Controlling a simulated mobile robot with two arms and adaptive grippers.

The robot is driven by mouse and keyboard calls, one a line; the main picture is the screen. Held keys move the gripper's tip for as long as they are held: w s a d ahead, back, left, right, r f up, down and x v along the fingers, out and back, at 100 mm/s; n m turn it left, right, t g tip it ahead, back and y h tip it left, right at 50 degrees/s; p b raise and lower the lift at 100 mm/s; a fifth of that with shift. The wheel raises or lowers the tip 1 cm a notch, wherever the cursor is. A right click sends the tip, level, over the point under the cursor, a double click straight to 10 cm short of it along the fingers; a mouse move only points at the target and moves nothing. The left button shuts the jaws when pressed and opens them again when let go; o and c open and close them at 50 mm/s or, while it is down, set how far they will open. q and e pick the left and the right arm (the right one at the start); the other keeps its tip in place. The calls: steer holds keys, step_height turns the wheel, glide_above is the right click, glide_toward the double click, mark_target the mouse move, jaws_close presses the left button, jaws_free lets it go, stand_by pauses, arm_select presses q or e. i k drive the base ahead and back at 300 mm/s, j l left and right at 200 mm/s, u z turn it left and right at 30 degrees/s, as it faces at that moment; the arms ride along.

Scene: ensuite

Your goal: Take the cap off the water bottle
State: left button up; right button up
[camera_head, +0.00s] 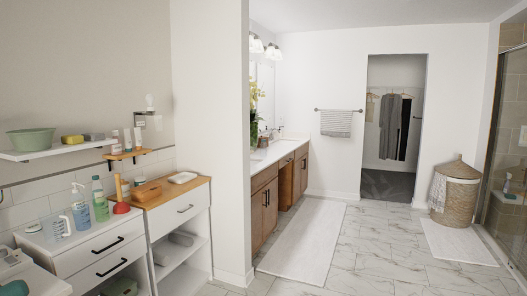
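Neither of my grippers shows in the head view.
The white drawer cabinet (92,252) also holds a clear bluish cup (59,227) and a red-based, wooden-handled plunger (121,206). A wood-topped cabinet (160,201) adjoins it. A wall shelf (60,149) hangs above. The tiled floor (350,253) at right is largely clear.

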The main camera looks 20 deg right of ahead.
mark_target(262, 145)
steer(key=i+l+z, duration=0.6)
steer(key=i, duration=0.2)
steer(key=i+l+z, duration=0.1)
steer(key=i+z, duration=0.15)
steer(key=i, duration=0.2)
steer(key=i+z, duration=0.3)
steer(key=i, duration=2.2)
steer(key=i+l+u, duration=0.15)
steer(key=i, duration=0.3)
steer(key=i+l+u, duration=0.1)
steer(key=i, duration=0.35)
steer(key=i+l+u, duration=0.15)
steer(key=i, duration=0.25)
steer(key=i+l+u, duration=0.15)
steer(key=i, duration=0.3)
steer(key=l, duration=0.1)
